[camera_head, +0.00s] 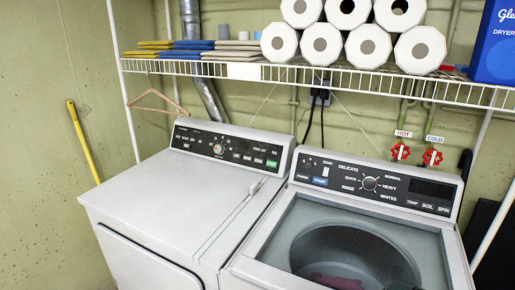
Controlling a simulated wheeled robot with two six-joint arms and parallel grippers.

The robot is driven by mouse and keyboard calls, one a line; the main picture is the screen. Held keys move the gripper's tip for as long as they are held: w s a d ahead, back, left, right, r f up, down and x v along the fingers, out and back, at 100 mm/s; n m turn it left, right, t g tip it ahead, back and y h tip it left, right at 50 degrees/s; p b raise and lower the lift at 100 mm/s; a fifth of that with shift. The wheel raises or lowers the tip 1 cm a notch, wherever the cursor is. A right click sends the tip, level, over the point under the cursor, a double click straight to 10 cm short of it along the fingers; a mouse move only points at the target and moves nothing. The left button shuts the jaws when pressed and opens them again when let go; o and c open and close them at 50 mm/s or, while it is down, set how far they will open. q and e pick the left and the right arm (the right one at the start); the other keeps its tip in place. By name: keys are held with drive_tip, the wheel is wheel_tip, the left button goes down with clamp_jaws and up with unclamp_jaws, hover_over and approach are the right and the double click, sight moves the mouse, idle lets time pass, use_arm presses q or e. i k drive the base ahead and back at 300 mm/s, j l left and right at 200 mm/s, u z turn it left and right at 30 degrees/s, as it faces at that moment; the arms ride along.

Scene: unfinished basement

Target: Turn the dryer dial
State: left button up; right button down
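The dryer (165,190) is the white machine on the left, with a flat closed top and a front door partly in view. Its black control panel (230,150) runs along the back. The dryer dial (218,148) is a small round knob left of the panel's middle, with labels around it and a green start button (271,163) to the right. The dial's exact setting is too small to read. Nothing touches the dial. Neither of my grippers can be made out in the head view.
The washer (345,225) stands close on the right, with its own dial (370,183) and a reddish item in the drum. A wire shelf (300,74) with paper rolls and folded cloths hangs above. A hanger (158,102) hangs at left. The dryer top is clear.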

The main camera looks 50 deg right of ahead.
sight(220, 149)
drive_tip(key=j+z, duration=0.15)
drive_tip(key=z, duration=0.25)
drive_tip(key=i+j+z, duration=0.1)
drive_tip(key=z, duration=0.35)
drive_tip(key=j+z, duration=0.4)
drive_tip(key=z, duration=0.45)
drive_tip(key=j+z, duration=0.25)
drive_tip(key=z, duration=0.15)
